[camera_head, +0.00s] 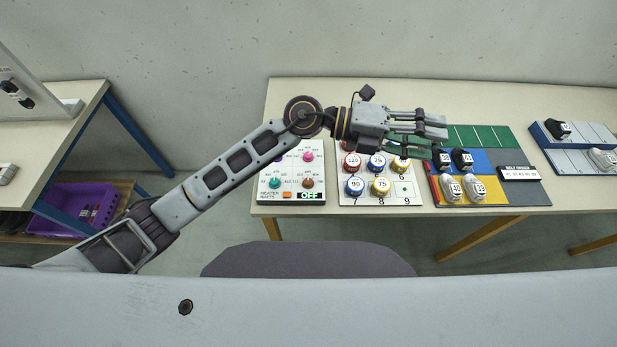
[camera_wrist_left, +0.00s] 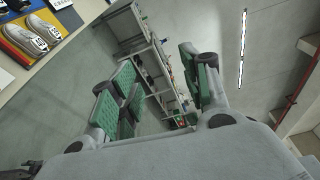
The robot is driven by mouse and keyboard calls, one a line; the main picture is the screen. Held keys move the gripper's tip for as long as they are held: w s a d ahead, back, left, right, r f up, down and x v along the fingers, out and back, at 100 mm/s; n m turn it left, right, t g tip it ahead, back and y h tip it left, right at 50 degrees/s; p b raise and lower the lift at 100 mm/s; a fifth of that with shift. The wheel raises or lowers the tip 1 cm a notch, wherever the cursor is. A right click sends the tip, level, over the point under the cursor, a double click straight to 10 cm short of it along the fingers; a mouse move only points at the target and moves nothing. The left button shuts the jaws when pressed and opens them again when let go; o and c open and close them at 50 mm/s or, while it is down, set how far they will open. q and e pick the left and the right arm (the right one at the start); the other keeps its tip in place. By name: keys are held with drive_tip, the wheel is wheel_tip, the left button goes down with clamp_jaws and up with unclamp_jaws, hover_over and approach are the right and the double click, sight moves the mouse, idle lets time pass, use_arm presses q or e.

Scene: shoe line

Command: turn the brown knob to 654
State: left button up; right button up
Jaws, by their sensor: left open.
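The brown knob (camera_head: 308,183) sits at the lower right of the white heater panel (camera_head: 291,195) on the table in the head view. Small setting labels ring the knob, but I cannot read its setting. A green "OFF" display (camera_head: 309,195) shows just below it. My left gripper (camera_head: 436,134) is open and empty, to the upper right of the knob, over the numbered board and the coloured shoe mat. My left forearm passes over the upper part of the heater panel and hides some of it. In the left wrist view the open green-padded fingers (camera_wrist_left: 160,92) hold nothing. My right gripper is not in view.
Pink (camera_head: 308,156) and teal (camera_head: 274,183) knobs share the panel. The numbered board (camera_head: 410,199) with round coloured pieces stands to its right. Beyond it lies the coloured mat (camera_head: 520,188) with shoes. A blue shoe rack (camera_head: 570,165) is at far right. A purple crate (camera_head: 75,210) sits low left.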

use_arm(q)
wheel_tip(320, 180, down, 9)
drive_tip(key=a+m+y, duration=0.2)
drive_tip(key=m+y, duration=0.1)
drive_tip(key=y, duration=0.3)
drive_tip(key=n+t+y, duration=0.1)
drive_tip(key=t+y, duration=0.3)
drive_tip(key=y, duration=0.8)
hover_over(308, 181)
wheel_tip(308, 181, down, 9)
drive_tip(key=shift+s+d+r, duration=0.15)
drive_tip(key=shift+d, duration=0.2)
drive_tip(key=f+p, duration=0.2)
drive_tip(key=f, duration=1)
drive_tip(key=shift+a+p, duration=0.2)
drive_tip(key=shift+p, duration=0.1)
drive_tip(key=shift+f, duration=0.9)
